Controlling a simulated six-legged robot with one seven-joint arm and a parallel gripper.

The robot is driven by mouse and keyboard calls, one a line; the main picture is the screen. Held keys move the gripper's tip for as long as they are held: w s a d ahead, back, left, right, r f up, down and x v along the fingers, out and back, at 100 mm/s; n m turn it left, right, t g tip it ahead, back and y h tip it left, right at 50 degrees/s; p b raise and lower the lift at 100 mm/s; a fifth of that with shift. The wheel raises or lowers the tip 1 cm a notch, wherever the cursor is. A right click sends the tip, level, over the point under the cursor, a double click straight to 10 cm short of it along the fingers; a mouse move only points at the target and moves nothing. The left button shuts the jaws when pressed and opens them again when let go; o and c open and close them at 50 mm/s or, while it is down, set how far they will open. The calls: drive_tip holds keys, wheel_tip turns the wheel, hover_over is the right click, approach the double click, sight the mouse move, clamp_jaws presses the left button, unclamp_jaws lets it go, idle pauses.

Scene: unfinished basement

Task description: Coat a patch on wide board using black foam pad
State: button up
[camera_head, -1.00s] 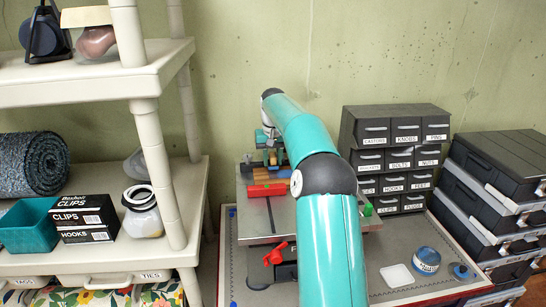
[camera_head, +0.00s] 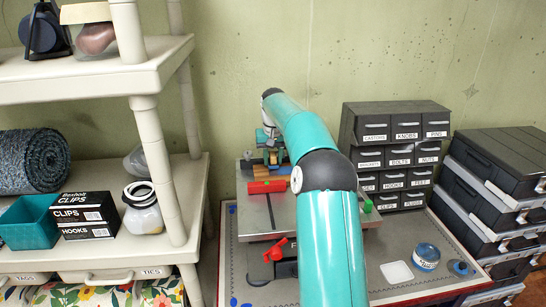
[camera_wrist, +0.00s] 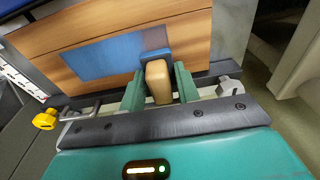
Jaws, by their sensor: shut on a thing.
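The wide board (camera_wrist: 190,30) is wood-brown and fills the upper wrist view, with a blue patch (camera_wrist: 100,58) across its middle. In the head view the board (camera_head: 258,172) shows only in part, above a red bar. My gripper (camera_wrist: 158,90) is shut on a tan, block-shaped handle (camera_wrist: 158,80) between its green fingers. In the head view my gripper (camera_head: 270,147) is small and over the board's far part.
The red bar (camera_head: 266,186) lies on a grey plate (camera_head: 250,215) on the bench. A blue jar (camera_head: 426,256), a white square (camera_head: 397,273) and a blue lid (camera_head: 460,268) are at right. Drawers (camera_head: 400,150) stand behind them; a shelf (camera_head: 165,225) is at left.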

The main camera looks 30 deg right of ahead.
sight(274, 174)
drive_tip(key=shift+f, duration=0.45)
drive_tip(key=shift+s+a, duration=0.3)
drive_tip(key=shift+s, duration=0.3)
drive_tip(key=shift+s+a, duration=0.3)
drive_tip(key=shift+s, duration=0.3)
drive_tip(key=shift+s+a, duration=0.3)
drive_tip(key=shift+s, duration=0.3)
drive_tip(key=shift+w+d+f, duration=0.1)
drive_tip(key=shift+w+d, duration=0.2)
drive_tip(key=shift+w, duration=0.3)
drive_tip(key=shift+w+d, duration=0.3)
drive_tip(key=shift+w, duration=0.3)
drive_tip(key=shift+w+d+f, duration=0.1)
drive_tip(key=shift+w+d, duration=0.2)
drive_tip(key=shift+w, duration=0.3)
drive_tip(key=shift+r, duration=0.1)
drive_tip(key=shift+w+r, duration=0.1)
drive_tip(key=shift+r, duration=2.95)
